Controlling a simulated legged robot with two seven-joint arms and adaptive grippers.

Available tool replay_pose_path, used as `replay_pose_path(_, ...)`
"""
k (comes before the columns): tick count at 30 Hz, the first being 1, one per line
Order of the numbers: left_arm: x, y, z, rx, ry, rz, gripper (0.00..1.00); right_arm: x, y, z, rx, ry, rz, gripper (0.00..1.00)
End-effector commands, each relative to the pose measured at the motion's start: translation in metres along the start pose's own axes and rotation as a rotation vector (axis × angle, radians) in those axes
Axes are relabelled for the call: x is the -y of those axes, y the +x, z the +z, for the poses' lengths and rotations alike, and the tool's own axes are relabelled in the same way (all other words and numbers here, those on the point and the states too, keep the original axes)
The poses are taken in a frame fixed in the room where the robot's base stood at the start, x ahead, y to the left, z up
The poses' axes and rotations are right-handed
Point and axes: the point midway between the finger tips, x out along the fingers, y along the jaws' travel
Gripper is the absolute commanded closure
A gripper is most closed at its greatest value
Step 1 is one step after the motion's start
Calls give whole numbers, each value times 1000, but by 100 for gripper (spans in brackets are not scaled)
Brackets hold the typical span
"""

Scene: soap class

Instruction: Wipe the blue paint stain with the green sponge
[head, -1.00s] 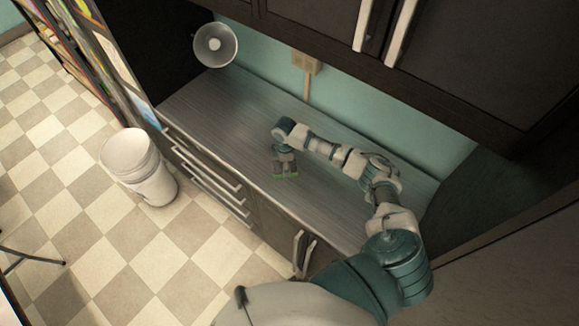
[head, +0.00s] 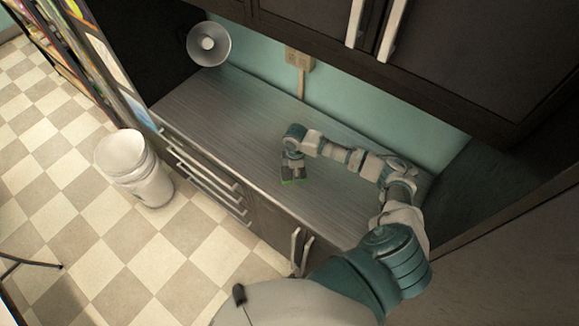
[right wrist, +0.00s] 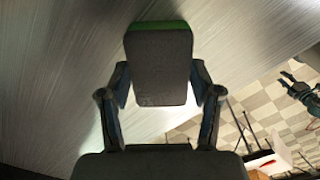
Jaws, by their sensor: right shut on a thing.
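My right gripper (head: 294,171) is over the middle of the grey counter, near its front edge, in the head view. It is shut on the green sponge (head: 290,181), whose green edge shows low at the counter. In the right wrist view the sponge (right wrist: 160,68) shows a dark grey face and a green far edge, between the two fingers of the gripper (right wrist: 160,88). I cannot tell whether the sponge touches the counter. What looks like my left gripper (right wrist: 290,84) shows small at the right edge, fingers apart, over the floor. I see no blue paint stain in either view.
The grey counter (head: 215,105) is clear left of my arm. A round grey lamp-like thing (head: 208,43) is at its far left end. Dark cabinets (head: 480,60) hang above the back. A white bucket (head: 140,185) stands on the checkered floor.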

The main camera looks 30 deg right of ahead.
Motion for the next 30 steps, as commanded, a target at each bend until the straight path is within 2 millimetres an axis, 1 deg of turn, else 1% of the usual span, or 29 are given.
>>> replay_pose_path(1, 0, 0, 0, 0, 0, 0, 60, 6, 3, 5, 7, -1, -7, 64)
replay_pose_path(3, 0, 0, 0, 0, 0, -1, 60, 8, 3, 8, 7, -1, -6, 64)
replay_pose_path(10, 1, 0, 0, 0, 0, -1, 60, 9, 0, 9, 4, 0, -5, 64)
replay_pose_path(21, 1, 0, 0, 0, 0, -1, 60, -13, -2, -15, 0, 0, -2, 64)
replay_pose_path(28, 1, 0, 0, 0, 0, -1, 60, -19, -1, -20, 1, 0, 0, 64)
replay_pose_path(30, 1, 1, 0, 0, 0, -2, 60, -23, -1, -25, -1, 0, 0, 64)
